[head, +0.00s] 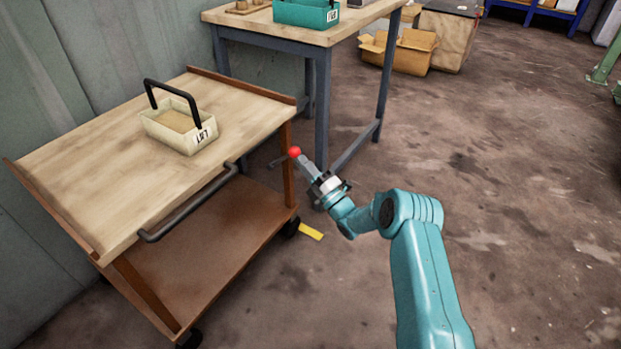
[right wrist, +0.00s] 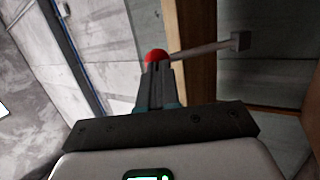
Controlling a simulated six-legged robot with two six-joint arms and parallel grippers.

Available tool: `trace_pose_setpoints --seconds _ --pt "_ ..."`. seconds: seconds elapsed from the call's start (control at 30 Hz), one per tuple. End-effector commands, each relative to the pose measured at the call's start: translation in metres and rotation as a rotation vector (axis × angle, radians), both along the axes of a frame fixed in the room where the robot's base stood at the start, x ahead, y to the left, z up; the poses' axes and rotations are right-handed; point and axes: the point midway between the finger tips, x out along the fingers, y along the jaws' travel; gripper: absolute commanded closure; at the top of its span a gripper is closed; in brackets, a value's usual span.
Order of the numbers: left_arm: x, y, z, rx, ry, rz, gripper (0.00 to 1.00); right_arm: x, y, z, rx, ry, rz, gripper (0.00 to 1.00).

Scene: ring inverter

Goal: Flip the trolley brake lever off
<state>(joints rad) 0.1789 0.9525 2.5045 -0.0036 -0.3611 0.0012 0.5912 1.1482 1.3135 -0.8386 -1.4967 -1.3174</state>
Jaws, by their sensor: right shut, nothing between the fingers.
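The trolley (head: 80,160) has a wooden top and a brown lower shelf, and stands at the left in the head view. Its brake lever shows as a red knob (head: 295,152) on a thin grey rod off the trolley's right end. In the right wrist view the knob (right wrist: 155,56) is at the fingertips, and the rod runs right to a small grey bracket (right wrist: 240,41). My right gripper (head: 302,163) is shut and empty, its tips against or just short of the knob; I cannot tell whether they touch. My left gripper is out of view.
A cream bin (head: 180,130) with a black handle stands on the trolley. A dark push bar (head: 190,205) runs along its front edge. A workbench (head: 325,35) with a teal bin (head: 306,12) stands behind. A yellow strip (head: 311,231) lies by a wheel. The right floor is clear.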

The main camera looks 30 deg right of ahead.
Motion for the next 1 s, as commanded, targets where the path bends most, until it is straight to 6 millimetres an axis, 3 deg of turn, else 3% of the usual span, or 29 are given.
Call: trace_pose_setpoints --seconds 0.03,0.4,0.7,1.0 --pt "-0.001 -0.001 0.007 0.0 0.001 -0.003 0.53 0.003 0.001 0.015 -0.022 0.04 0.0 1.0" --pt "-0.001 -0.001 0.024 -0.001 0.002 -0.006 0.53 0.034 0.014 0.052 -0.152 0.352 -0.001 1.0" --pt "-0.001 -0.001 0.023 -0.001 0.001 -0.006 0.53 0.058 0.023 0.065 -0.231 0.543 -0.002 1.0" --pt "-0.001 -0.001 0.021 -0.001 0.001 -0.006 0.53 0.071 0.028 0.069 -0.227 0.543 0.0 1.0"
